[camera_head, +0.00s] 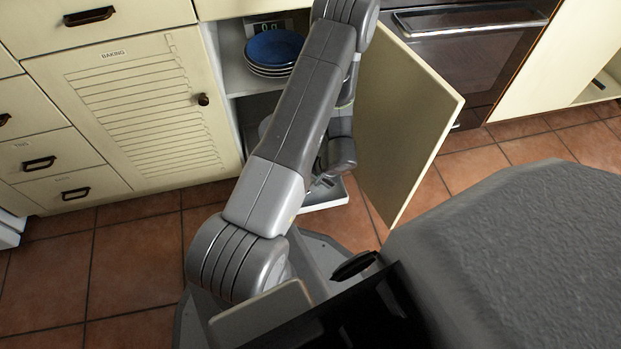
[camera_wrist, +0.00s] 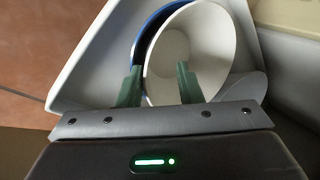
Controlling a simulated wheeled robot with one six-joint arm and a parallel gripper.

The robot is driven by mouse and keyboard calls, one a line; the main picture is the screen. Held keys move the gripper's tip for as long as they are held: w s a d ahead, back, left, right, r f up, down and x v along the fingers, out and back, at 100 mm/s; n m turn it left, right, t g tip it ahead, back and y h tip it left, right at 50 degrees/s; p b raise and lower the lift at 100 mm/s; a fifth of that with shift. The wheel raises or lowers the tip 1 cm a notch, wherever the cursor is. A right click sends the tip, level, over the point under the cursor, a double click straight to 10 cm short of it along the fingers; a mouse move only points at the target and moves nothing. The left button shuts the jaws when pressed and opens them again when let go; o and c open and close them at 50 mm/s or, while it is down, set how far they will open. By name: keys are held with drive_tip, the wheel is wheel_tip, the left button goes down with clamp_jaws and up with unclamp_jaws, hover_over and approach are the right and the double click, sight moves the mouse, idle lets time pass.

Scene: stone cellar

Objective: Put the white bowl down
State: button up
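The white bowl (camera_wrist: 205,48) shows in the wrist view with its opening towards the camera, looking tilted. Its left edge overlaps a blue-rimmed dish (camera_wrist: 152,25) behind it. My gripper (camera_wrist: 160,85) has two green fingers set apart: the left one is outside the bowl's left rim, the right one in front of its inside. A gap shows between the right finger and the bowl wall, and I see no firm grip. In the head view my arm reaches down into the open lower cabinet and hides most of the gripper and bowl.
A pale surface with raised edges (camera_wrist: 85,75) lies around the dishes. A stack of blue and white plates (camera_head: 273,48) stands on the upper shelf. The open cabinet door (camera_head: 402,125) is close to my arm's right. An oven (camera_head: 470,50) is beyond it. Tiled floor (camera_head: 135,255) is clear at left.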

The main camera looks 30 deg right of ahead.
drive_tip(key=shift+r+p, duration=0.85)
drive_tip(key=shift+p, duration=0.1)
drive_tip(key=p+v, duration=0.3)
drive_tip(key=v, duration=0.8)
drive_tip(key=shift+s, duration=0.15)
drive_tip(key=shift+d, duration=0.1)
drive_tip(key=b+x, duration=0.2)
drive_tip(key=x, duration=0.6)
drive_tip(key=shift+f+b, duration=0.35)
drive_tip(key=shift+b, duration=0.05)
